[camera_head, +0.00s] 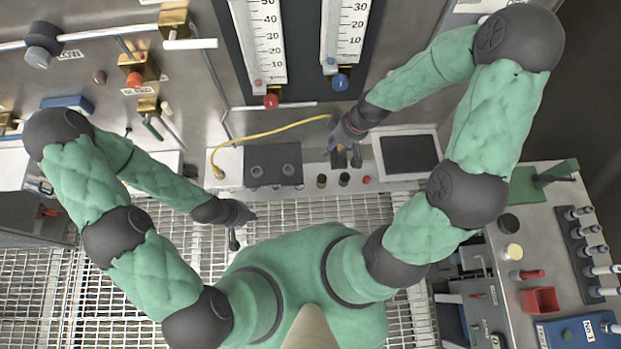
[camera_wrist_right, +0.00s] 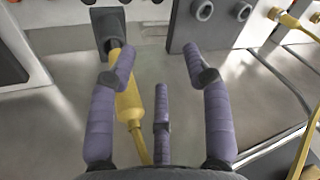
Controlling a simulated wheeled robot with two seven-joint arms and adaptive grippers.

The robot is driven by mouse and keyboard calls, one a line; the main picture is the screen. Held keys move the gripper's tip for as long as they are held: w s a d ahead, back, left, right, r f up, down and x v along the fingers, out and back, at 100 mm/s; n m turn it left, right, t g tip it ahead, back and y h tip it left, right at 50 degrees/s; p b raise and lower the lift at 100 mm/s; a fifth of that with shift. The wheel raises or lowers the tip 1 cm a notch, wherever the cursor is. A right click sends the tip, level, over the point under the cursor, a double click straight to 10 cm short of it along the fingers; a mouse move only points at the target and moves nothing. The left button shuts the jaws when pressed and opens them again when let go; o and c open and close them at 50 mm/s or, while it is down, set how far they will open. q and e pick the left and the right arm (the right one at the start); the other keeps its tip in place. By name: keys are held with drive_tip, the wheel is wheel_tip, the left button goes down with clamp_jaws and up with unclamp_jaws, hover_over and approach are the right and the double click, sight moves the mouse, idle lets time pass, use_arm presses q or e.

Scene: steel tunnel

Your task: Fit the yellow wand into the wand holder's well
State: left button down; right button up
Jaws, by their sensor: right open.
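The yellow wand (camera_wrist_right: 128,102) shows in the right wrist view, with its narrow end at the opening of a dark holder (camera_wrist_right: 108,22). I cannot tell how deep it sits. My right gripper (camera_wrist_right: 160,72) is open, its fingers spread, and its left finger partly covers the wand. Nothing is clamped between the fingers. In the head view the right gripper (camera_head: 343,137) is above small yellow and dark parts on the grey console, and it hides much of them. My left gripper (camera_head: 238,222) hangs over the grating, away from the wand; its jaw opening is unclear.
A yellow cable (camera_head: 268,131) arcs across the console to the right gripper. A dark block with round knobs (camera_head: 273,164) stands left of it, and a dark screen (camera_head: 409,154) right. Gauges (camera_head: 262,45) rise behind. A side table (camera_head: 535,235) holds several tools.

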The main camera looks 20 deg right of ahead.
drive_tip(key=s+a+f+m, duration=0.3)
drive_tip(key=s+a+f, duration=0.1)
drive_tip(key=f, duration=0.3)
drive_tip(key=s+a+f+m+g, duration=0.1)
drive_tip(key=s+a+f+m, duration=0.3)
drive_tip(key=s+a+f, duration=0.1)
drive_tip(key=shift+s+a+f+y, duration=0.2)
drive_tip(key=shift+a+f+y, duration=0.1)
drive_tip(key=shift+a+f, duration=0.6)
wheel_tip(320, 180, down, 11)
drive_tip(key=b, duration=1.1)
drive_tip(key=shift+f, duration=0.2)
